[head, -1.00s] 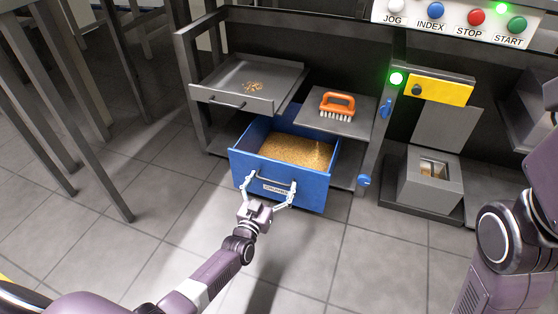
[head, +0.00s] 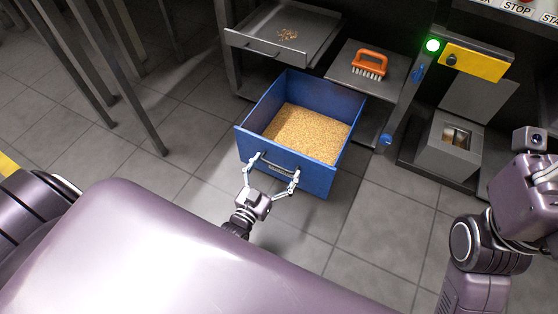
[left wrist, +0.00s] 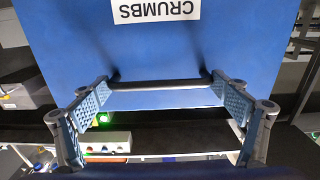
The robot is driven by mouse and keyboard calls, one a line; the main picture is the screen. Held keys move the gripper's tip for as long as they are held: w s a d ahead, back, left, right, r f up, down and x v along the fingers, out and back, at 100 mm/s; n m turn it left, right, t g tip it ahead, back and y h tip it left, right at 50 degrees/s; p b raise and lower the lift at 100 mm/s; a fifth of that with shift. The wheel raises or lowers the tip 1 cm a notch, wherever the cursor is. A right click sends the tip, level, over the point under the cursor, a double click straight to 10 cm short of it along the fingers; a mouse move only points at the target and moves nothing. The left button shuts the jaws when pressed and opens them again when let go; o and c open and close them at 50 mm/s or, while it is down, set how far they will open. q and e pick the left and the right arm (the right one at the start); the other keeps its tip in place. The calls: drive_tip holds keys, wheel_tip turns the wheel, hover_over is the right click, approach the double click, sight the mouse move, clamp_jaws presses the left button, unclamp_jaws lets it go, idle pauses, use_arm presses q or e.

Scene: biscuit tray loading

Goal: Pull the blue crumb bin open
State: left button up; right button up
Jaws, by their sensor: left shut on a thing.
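The blue crumb bin (head: 350,115) is a drawer pulled far out from under the shelf in the head view. Its open top shows a bed of golden crumbs (head: 305,133). Its dark bar handle (head: 277,165) is on the front face. The handle also shows in the left wrist view (left wrist: 160,85), by the bin's white CRUMBS label (left wrist: 154,11), which appears upside down. My left gripper (head: 272,173) is shut on the handle, with its fingers spread along it towards both ends. The left wrist view shows both fingers (left wrist: 160,92). My right arm is at the right edge; its fingers are not visible.
A grey tray (head: 250,43) with a few crumbs sits above left of the bin. An orange brush (head: 370,63) lies on the shelf (head: 345,70) behind it. A grey box (head: 455,145) stands at right. Table legs are at left. The floor in front is clear.

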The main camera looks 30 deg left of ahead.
use_arm(q)
drive_tip(key=o, duration=1.4)
drive_tip(key=shift+o, duration=0.2)
drive_tip(key=shift+r, duration=0.1)
drive_tip(key=shift+r, duration=4.9)
